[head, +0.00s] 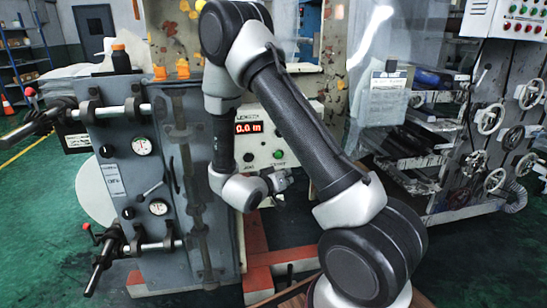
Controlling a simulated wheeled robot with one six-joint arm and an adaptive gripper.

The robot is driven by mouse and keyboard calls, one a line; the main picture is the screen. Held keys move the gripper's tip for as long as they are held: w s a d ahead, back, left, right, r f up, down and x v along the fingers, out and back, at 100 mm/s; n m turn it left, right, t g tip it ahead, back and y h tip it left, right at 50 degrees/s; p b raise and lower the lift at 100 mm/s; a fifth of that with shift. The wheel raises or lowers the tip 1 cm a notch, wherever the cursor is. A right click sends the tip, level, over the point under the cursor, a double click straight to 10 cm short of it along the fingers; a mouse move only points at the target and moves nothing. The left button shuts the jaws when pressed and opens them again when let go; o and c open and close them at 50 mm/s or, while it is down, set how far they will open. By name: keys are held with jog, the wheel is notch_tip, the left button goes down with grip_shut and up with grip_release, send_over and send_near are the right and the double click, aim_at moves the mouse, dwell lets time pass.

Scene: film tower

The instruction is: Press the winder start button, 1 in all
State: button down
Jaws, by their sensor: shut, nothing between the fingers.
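The winder's cream control panel (265,140) stands in the middle, with a red display (248,128) reading 0.0 m. A green button (278,154) sits low on the panel's right side, with a small label under it too small to read surely; it looks like the start button. A black button (249,157) sits to its left. My gripper (287,178) is shut and empty, just below the green button in the picture and pointing right. Its depth from the panel is hard to tell. My arm hides the panel's left edge and part of its right side.
A grey machine frame with gauges (142,146) and protruding shafts (110,250) stands on the left. A red base beam (258,270) runs below the panel. A machine with several handwheels (491,119) stands on the right. Green floor (470,265) is open at lower right.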

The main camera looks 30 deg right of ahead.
aim_at(279, 155)
jog(key=shift+w+d, duration=0.1)
jog(key=shift+w+d, duration=0.4)
jog(key=shift+w, duration=0.95)
jog(key=shift+w+d, duration=0.45)
jog(key=shift+w, duration=0.95)
jog(key=shift+w+d, duration=0.4)
jog(key=shift+w, duration=0.95)
jog(key=shift+w, duration=0.1)
jog(key=shift+w+d, duration=0.1)
jog(key=shift+w, duration=0.2)
